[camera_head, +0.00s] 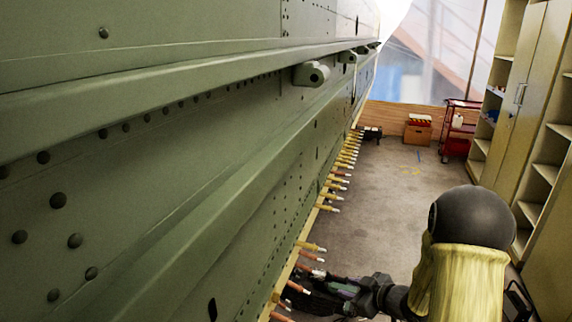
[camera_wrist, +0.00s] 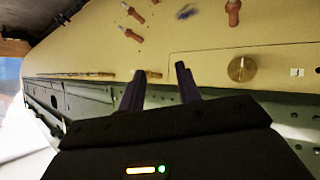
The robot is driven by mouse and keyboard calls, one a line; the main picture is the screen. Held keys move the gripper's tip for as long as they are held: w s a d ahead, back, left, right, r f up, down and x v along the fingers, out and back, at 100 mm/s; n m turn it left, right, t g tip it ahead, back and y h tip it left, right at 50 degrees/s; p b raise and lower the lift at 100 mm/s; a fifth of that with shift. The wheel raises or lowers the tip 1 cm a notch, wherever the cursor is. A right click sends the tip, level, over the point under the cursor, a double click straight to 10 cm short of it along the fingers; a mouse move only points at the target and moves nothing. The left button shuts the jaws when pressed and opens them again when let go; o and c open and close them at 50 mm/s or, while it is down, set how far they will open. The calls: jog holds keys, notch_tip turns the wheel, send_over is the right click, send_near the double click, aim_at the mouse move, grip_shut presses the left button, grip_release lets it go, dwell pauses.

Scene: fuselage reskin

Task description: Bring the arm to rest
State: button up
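My arm shows in the head view at the lower right, with a dark round joint and a yellow sleeve. My gripper (camera_head: 318,286) reaches left from it, low beside the lower edge of the green fuselage (camera_head: 150,160). In the wrist view my gripper (camera_wrist: 160,70) has two dark fingers standing apart with nothing held between them. Beyond the fingertips is a yellowish panel (camera_wrist: 205,45) with red-brown fasteners (camera_wrist: 233,12) and a round brass disc (camera_wrist: 241,69). I cannot tell whether the fingertips touch the panel.
A row of yellow and copper-coloured pins (camera_head: 338,183) sticks out along the fuselage's lower edge, close to my gripper. Beige cabinets (camera_head: 520,90) stand at the right. A red cart (camera_head: 458,130) and a box (camera_head: 417,133) are at the back. The grey floor (camera_head: 385,205) between is clear.

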jog(key=s+r+m+g+h, duration=0.1)
jog(key=s+m+g+h, duration=0.1)
jog(key=s, duration=0.4)
jog(key=s+a+r+m+g+h, duration=0.1)
jog(key=s+r+m+g+h, duration=0.1)
jog(key=s+m, duration=0.2)
jog(key=s+a+r+m+g+h, duration=0.1)
jog(key=s+r+m+g+h, duration=0.1)
jog(key=s, duration=0.8)
jog(key=shift+s+a+r+m+g+h, duration=0.25)
jog(key=shift+m+g+h, duration=0.3)
jog(key=shift+m, duration=0.45)
